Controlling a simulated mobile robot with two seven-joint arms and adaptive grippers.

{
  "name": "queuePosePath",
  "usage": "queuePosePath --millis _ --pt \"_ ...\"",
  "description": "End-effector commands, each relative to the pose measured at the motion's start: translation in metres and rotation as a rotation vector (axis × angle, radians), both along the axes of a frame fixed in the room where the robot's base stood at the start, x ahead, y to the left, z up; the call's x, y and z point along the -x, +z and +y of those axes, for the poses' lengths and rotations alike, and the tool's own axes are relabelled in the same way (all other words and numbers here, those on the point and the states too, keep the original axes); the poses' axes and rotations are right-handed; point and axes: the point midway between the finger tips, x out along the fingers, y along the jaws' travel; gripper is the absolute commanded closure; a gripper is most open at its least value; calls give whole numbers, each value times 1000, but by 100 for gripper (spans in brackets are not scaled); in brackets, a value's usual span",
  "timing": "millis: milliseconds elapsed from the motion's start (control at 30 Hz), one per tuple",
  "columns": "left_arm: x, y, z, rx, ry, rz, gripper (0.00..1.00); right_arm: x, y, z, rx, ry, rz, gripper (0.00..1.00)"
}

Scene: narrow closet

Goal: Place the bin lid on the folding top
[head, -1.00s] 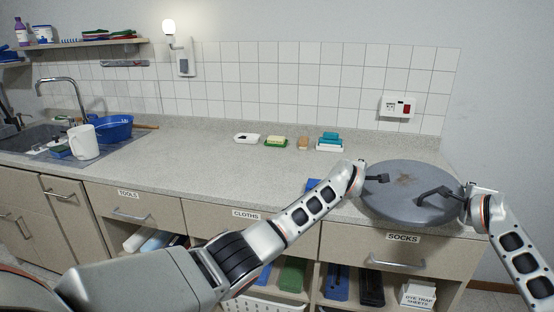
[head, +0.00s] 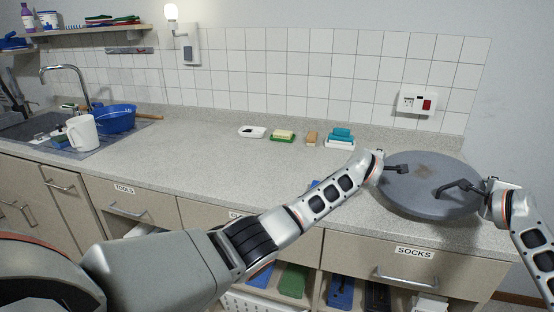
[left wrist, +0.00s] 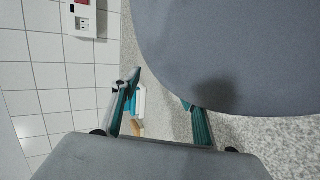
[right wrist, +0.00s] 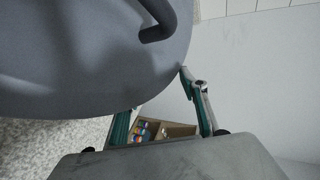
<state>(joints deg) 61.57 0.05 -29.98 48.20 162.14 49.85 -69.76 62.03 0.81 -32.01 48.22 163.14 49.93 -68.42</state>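The bin lid (head: 425,205) is a large round dark grey disc with a brown patch and dark handle-like pieces on top. It is level or nearly so over the right end of the pale speckled folding top (head: 235,165). My left gripper (head: 392,169) is at its left rim and my right gripper (head: 484,196) at its right rim. Both seem shut on it, the fingers still apart with the lid at their tips. The lid fills the upper part of the left wrist view (left wrist: 235,45) and right wrist view (right wrist: 80,60). Exact finger contact is partly hidden.
Soap dishes and sponges (head: 340,138) line the back of the top. A jug (head: 82,134), a blue basin (head: 113,118) and a sink stand at left. A tiled wall with a socket (head: 417,103) bounds the back. The middle of the top is clear.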

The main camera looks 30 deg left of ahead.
Motion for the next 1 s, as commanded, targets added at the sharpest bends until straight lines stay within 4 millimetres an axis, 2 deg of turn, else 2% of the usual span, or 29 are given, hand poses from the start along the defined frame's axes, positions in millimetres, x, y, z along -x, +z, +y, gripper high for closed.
queuePosePath --millis 33,600,1000 --pt "0 4 -8 7 -10 -7 58 1 1 9 -3 13 -1 58" --pt "1 -11 -9 8 -11 -5 58 1 -14 9 -2 12 -1 58" --pt "1 -13 -8 8 -10 -5 58 1 -16 8 -3 12 0 58"
